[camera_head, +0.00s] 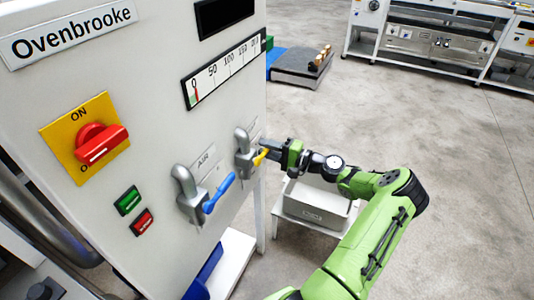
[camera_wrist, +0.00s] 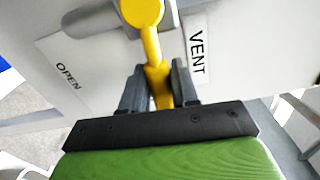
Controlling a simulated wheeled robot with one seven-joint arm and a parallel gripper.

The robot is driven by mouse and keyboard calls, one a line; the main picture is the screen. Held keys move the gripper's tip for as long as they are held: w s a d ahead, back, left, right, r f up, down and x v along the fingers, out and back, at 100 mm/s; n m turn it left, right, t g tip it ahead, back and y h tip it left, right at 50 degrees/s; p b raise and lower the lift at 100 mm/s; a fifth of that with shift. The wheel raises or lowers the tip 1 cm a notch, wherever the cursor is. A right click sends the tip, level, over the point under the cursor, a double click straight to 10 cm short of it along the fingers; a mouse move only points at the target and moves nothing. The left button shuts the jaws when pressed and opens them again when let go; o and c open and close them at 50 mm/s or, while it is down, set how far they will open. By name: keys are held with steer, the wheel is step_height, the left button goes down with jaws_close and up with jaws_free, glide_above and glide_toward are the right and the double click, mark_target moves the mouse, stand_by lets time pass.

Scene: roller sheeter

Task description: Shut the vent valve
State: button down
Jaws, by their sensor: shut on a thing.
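The vent valve has a yellow lever (camera_wrist: 150,50) beside a "VENT" label (camera_wrist: 197,53) and an "OPEN" label (camera_wrist: 68,75) in the wrist view. In the head view its grey body (camera_head: 243,150) and yellow handle (camera_head: 260,157) are on the white panel. My gripper (camera_wrist: 158,88) is shut on the yellow lever, with one dark finger on each side of it. In the head view my gripper (camera_head: 272,152) reaches the valve from the right. The fingers hide part of the lever.
A second valve with a blue handle (camera_head: 219,193), labelled AIR, is left of and nearer than the vent valve. The panel also carries a red rotary switch (camera_head: 101,144), a gauge (camera_head: 228,73) and green and red buttons. A grey bin (camera_head: 312,208) stands below my arm.

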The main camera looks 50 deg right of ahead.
steer(key=shift+r+n, duration=0.2)
steer(key=shift+n, duration=0.3)
steer(key=shift+r, duration=0.1)
steer(key=c, duration=0.9)
jaws_free()
steer(key=shift+c, duration=0.2)
steer(key=p+v, duration=0.1)
steer(key=v, duration=1.4)
steer(key=shift+s, duration=0.4)
steer(key=shift+d, duration=0.15)
